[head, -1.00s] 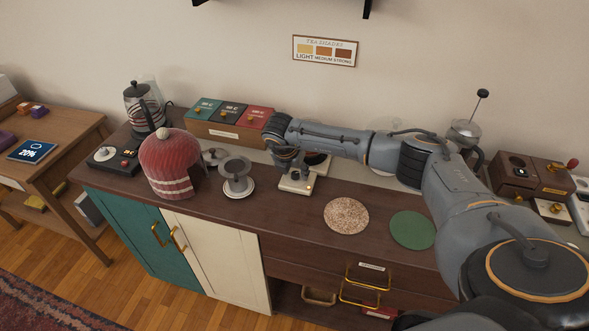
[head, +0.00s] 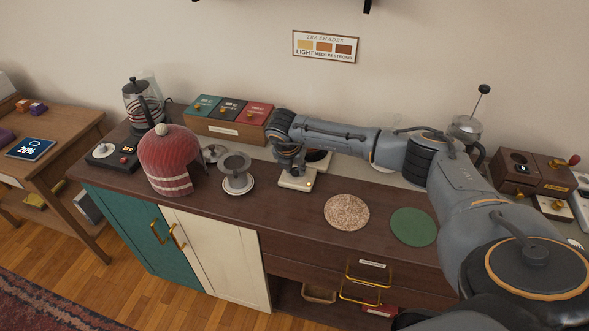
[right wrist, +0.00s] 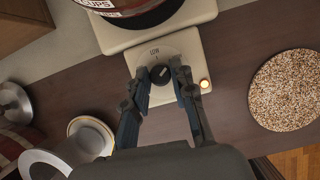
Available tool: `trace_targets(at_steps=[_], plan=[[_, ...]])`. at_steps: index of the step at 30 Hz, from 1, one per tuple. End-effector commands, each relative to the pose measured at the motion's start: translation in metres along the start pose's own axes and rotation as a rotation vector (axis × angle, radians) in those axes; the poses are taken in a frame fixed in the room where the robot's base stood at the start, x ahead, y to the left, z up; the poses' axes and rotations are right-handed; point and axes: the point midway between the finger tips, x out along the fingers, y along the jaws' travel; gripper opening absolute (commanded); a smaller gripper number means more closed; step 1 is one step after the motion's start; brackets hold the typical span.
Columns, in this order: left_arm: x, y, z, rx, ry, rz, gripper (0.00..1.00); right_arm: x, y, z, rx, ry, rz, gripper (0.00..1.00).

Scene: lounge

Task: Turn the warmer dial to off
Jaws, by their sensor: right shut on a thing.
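The warmer (right wrist: 190,45) is a cream base with a red and dark vessel on its plate at the top of the right wrist view. Its round dial (right wrist: 160,74) has a dark knob, with the word LOW readable above it. A small orange light (right wrist: 204,83) glows beside the dial. My right gripper (right wrist: 162,80) is shut on the dial, one finger on each side. In the head view the warmer's front (head: 297,180) shows under my right gripper (head: 289,160), and my arm hides most of the rest. My left gripper is not in view.
A cork mat (head: 346,212) and a green mat (head: 413,227) lie right of the warmer. A strainer on a stand (head: 237,173) and a red knitted cosy (head: 170,160) stand to the left. A tea box (head: 226,131) is behind. The counter's front strip is mostly clear.

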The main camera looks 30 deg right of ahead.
Motion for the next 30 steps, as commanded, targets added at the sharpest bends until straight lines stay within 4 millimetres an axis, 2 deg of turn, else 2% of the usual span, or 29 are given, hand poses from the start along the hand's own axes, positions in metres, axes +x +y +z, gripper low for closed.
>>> trace_targets(at_steps=[18, 30], plan=[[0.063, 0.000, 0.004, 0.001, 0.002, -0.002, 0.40, 0.005, -0.004, 0.000, -0.499, -0.002, 0.210, 0.00], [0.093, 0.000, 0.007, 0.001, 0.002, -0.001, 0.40, 0.004, -0.005, 0.002, -0.849, -0.002, 0.355, 0.00]])
